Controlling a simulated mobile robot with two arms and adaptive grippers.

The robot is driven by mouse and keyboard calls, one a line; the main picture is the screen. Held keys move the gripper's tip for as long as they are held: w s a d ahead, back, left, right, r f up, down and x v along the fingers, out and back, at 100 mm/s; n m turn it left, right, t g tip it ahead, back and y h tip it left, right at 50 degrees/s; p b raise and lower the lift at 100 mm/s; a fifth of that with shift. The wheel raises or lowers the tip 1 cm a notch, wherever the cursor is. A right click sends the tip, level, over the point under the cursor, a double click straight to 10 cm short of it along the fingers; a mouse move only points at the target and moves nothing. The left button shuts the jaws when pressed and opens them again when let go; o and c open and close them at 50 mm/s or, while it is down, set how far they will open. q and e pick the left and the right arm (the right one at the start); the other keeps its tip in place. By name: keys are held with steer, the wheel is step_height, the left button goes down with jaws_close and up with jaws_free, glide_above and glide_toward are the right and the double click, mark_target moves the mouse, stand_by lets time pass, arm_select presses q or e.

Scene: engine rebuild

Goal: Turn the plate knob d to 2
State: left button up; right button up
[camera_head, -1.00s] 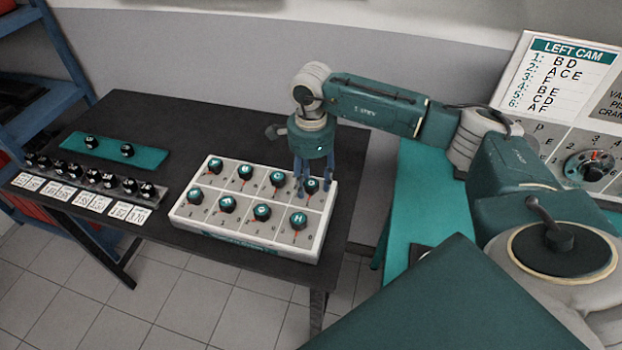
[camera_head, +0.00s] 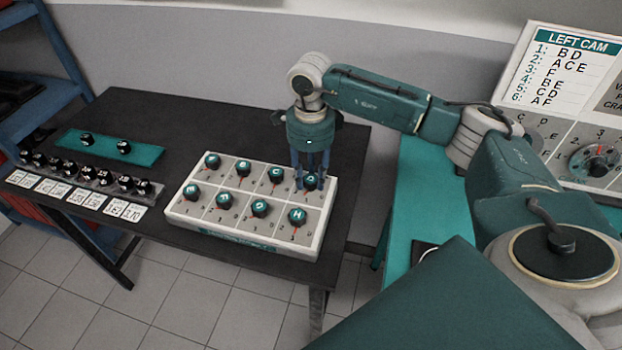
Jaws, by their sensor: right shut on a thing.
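The plate (camera_head: 249,235) is a white box on the dark table with two rows of teal-topped knobs. Knob d (camera_head: 310,181) is the rightmost knob of the far row, and its lettering is too small to read surely. My right gripper (camera_head: 311,180) points down over that knob and is shut on it, with its fingers on either side. The fingers partly hide the knob, so its pointer and the numbers around it cannot be read. My left gripper is not in view.
A knob with H (camera_head: 297,216) stands just in front of the gripped one. Black knobs and white number cards (camera_head: 75,194) line the table's left edge, near a teal mat (camera_head: 108,150). A LEFT CAM board (camera_head: 560,70) stands at the right.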

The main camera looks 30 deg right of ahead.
mark_target(310, 178)
steer(key=m+b, duration=0.1)
steer(key=m, duration=0.3)
steer(key=shift+w+m+b, duration=0.15)
steer(key=shift+m+b, duration=0.15)
steer(key=shift+r+m+b, duration=0.15)
steer(key=shift+m+b, duration=0.2)
steer(key=shift+m, duration=1.05)
steer(key=o, duration=1.1)
steer(key=shift+o, duration=0.2)
step_height(310, 178, up, 12)
